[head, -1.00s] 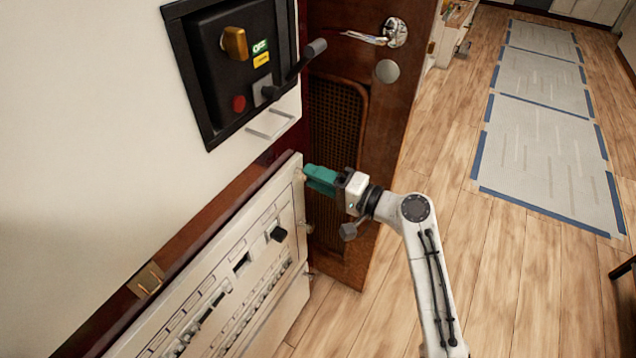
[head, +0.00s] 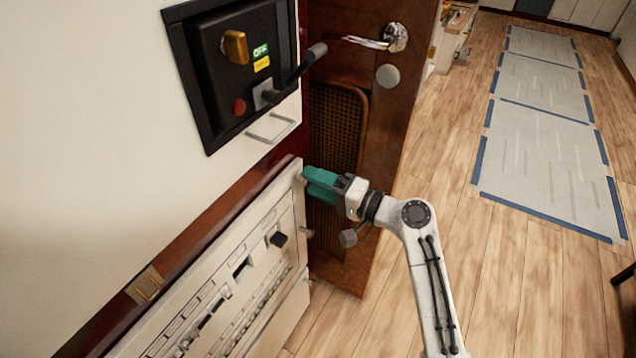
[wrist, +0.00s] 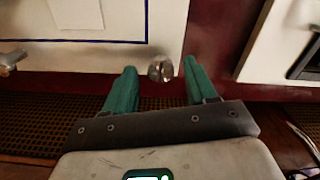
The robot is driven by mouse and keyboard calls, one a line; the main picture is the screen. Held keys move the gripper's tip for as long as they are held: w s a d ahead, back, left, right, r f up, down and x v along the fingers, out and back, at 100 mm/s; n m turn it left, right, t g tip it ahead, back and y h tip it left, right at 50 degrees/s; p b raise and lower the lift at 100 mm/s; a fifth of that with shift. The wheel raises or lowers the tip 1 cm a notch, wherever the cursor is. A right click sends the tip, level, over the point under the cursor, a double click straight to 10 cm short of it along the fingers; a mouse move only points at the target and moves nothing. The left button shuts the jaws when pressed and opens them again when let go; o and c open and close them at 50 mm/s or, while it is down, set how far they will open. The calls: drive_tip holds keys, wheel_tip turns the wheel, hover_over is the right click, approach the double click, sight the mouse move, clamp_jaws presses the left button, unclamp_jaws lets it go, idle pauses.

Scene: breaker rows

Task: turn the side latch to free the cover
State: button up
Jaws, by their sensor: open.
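The cover is a cream breaker panel (head: 225,290) on the wall at lower left; it also shows in the wrist view (wrist: 165,20). A small round metal side latch (wrist: 160,68) sits at the cover's edge in the wrist view. My gripper (wrist: 161,74) is open, with one green finger on each side of the latch. I cannot tell whether the fingers touch it. In the head view my gripper (head: 308,180) is at the cover's upper right corner and hides this latch. Another metal latch (wrist: 12,61) is at the left of the wrist view.
A black switch box (head: 235,70) with a yellow knob and lever is above the cover. A wooden door (head: 375,130) with a metal handle stands close behind my gripper. Open wooden floor (head: 500,280) lies to the right, with taped grey mats (head: 540,150).

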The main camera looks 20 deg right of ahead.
drive_tip(key=shift+s+d, duration=0.1)
drive_tip(key=v, duration=1)
drive_tip(key=shift+s+d, duration=0.15)
drive_tip(key=shift+s, duration=0.1)
drive_tip(key=s+a+f+n+g+h+p, duration=0.4)
drive_tip(key=s+f+g+p, duration=0.25)
drive_tip(key=s, duration=0.45)
drive_tip(key=s+d+n+g+h+p, duration=0.1)
drive_tip(key=s+d+g+h+p, duration=0.1)
drive_tip(key=s, duration=0.7)
drive_tip(key=s+d+n+g+h+p, duration=0.2)
drive_tip(key=s+g+h+p, duration=0.1)
drive_tip(key=s, duration=0.5)
drive_tip(key=shift+s+d+r+n+g+h, duration=0.3)
drive_tip(key=shift+s+d+r+g+h, duration=0.1)
drive_tip(key=shift+g+h, duration=0.6)
